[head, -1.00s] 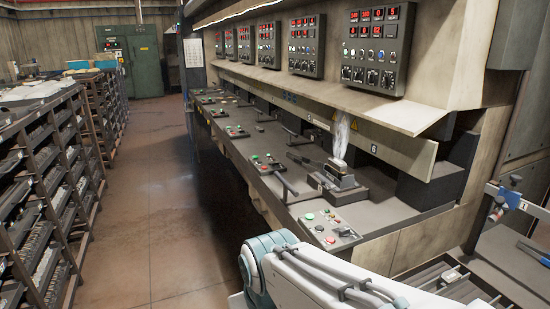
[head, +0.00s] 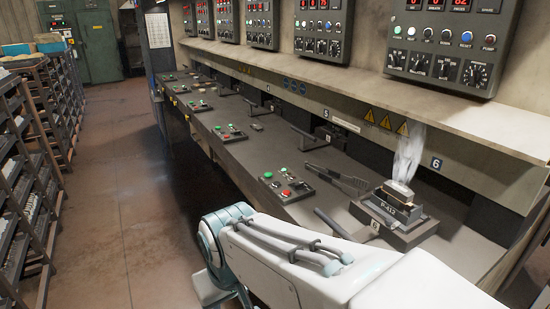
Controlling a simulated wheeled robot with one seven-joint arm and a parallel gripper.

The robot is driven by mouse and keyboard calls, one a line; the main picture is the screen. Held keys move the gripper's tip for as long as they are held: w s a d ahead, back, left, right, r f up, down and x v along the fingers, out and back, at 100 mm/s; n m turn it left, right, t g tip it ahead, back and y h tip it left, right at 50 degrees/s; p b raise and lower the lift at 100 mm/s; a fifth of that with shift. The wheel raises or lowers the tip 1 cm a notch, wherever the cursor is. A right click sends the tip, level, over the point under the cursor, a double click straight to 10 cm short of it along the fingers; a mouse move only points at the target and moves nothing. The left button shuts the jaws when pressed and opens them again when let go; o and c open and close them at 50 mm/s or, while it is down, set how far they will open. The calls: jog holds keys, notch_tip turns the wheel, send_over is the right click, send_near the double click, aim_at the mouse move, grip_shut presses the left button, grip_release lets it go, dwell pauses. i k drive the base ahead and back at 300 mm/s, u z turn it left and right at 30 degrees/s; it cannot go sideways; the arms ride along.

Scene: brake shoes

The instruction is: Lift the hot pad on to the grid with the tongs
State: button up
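The hot pad (head: 399,190) appears as a small block with a pale top on a dark press mould (head: 394,218) marked P-413, with white steam rising above it. The mould stands on the grey bench, right of centre. The tongs (head: 337,178) look like the dark, long, forked tool lying flat on the bench just left of the mould. My white arm crosses the bottom of the head view, in front of the bench; my gripper is out of view. The grid is not in view.
Control panels (head: 437,39) hang above a ledge over the bench. A button box (head: 283,186) and a lever handle (head: 338,225) sit near the bench's front edge. Racks of parts (head: 28,170) line the left. The brown aisle floor (head: 130,200) is clear.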

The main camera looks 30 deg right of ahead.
aim_at(364, 184)
jog(key=i, duration=2.15)
jog(key=z, duration=3.65)
